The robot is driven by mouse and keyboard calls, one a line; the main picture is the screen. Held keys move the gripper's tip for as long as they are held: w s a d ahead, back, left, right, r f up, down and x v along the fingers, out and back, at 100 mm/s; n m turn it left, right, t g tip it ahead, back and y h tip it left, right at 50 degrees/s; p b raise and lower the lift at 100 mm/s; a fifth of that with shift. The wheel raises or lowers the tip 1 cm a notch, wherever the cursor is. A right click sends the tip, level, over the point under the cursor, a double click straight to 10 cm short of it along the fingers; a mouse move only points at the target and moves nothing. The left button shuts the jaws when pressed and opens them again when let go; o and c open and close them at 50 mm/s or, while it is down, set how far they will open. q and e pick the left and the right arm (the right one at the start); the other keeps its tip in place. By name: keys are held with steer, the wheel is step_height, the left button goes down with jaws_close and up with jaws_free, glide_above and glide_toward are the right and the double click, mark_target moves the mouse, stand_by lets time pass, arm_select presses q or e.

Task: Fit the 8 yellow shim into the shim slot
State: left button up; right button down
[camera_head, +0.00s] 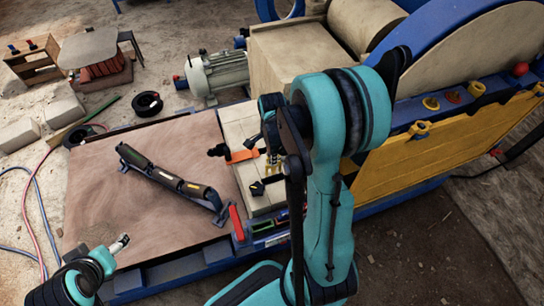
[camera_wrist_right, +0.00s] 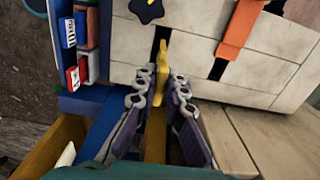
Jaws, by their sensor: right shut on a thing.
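The yellow shim (camera_wrist_right: 161,72) is held between the two purple fingers of my right gripper (camera_wrist_right: 159,92) in the right wrist view. Its far tip points at a narrow dark slot (camera_wrist_right: 162,34) in the pale block face and overlaps its lower end in the picture. I cannot tell whether the tip is inside. In the head view my right gripper (camera_head: 272,160) is over the pale block and mostly hidden by my arm. What seems to be my left gripper (camera_head: 119,244) is at the lower left, away from the block; its jaws are unclear.
A second dark slot (camera_wrist_right: 218,68) lies beside an orange strip (camera_wrist_right: 242,28). A black star knob (camera_wrist_right: 146,10) sits above the first slot. A blue rack (camera_wrist_right: 97,78) with labelled pieces stands left. A dark tool bar (camera_head: 172,180) lies on the brown board (camera_head: 110,215).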

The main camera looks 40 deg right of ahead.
mark_target(272, 172)
steer(key=shift+f, duration=0.15)
steer(key=shift+f+b, duration=1.8)
steer(key=shift+f, duration=0.1)
steer(key=shift+f, duration=0.2)
steer(key=shift+f+b, duration=2.35)
steer(key=shift+f, duration=0.05)
steer(key=shift+f, duration=0.3)
steer(key=shift+f, duration=0.75)
steer(key=shift+f, duration=0.1)
steer(key=c, duration=1.5)
jaws_free()
